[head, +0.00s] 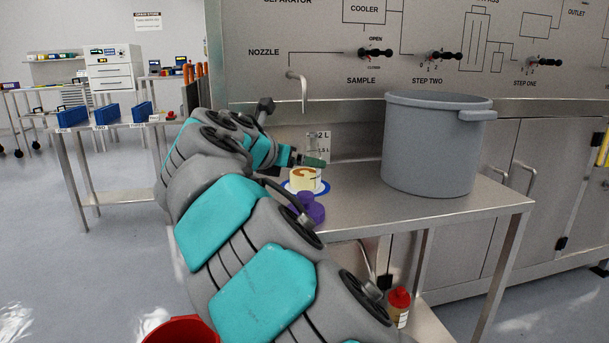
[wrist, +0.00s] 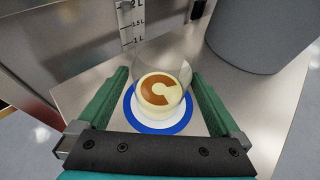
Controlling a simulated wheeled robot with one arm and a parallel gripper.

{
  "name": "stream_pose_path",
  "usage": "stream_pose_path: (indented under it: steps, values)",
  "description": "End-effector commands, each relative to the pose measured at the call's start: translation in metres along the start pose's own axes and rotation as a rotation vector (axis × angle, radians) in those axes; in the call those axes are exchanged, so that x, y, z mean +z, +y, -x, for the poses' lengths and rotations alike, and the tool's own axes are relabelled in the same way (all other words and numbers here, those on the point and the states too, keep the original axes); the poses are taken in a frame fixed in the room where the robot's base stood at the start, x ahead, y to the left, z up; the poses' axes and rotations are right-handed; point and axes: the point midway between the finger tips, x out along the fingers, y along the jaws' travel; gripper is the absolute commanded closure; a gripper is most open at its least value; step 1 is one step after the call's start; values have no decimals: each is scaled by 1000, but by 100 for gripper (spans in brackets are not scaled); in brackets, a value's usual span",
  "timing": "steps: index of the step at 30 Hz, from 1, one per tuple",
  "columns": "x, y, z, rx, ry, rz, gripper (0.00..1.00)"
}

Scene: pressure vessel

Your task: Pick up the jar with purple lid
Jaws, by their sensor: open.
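A purple object (head: 312,212) shows at the table's near left edge in the head view, partly hidden by my arm; I cannot tell whether it is a loose lid or a lidded jar. Behind it a clear vessel with cream and brown contents (head: 303,180) stands on a blue-rimmed white disc (head: 325,188). In the wrist view, this vessel (wrist: 161,92), with a pale C-like mark on brown, sits between the fingers on the disc (wrist: 140,125). My gripper (wrist: 160,78) is open, its green fingers apart on both sides of the vessel. The head view shows my gripper (head: 307,158) at the vessel's top.
A large grey pot (head: 430,145) stands on the table (head: 450,205) to the right. A nozzle pipe (head: 298,85) hangs from the panel behind. A red-capped bottle (head: 399,307) is low beside the table. A side bench (head: 115,125) holds blue bins at left.

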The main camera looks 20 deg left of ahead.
Motion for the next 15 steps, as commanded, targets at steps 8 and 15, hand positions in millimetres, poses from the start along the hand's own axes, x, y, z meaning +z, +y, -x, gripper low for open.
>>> stream_pose_path:
  steps: [8, 15]
  values:
    - [-6, -1, -23, -2, 2, 0, 0]
    - [-8, -2, -54, 1, 1, -1, 0]
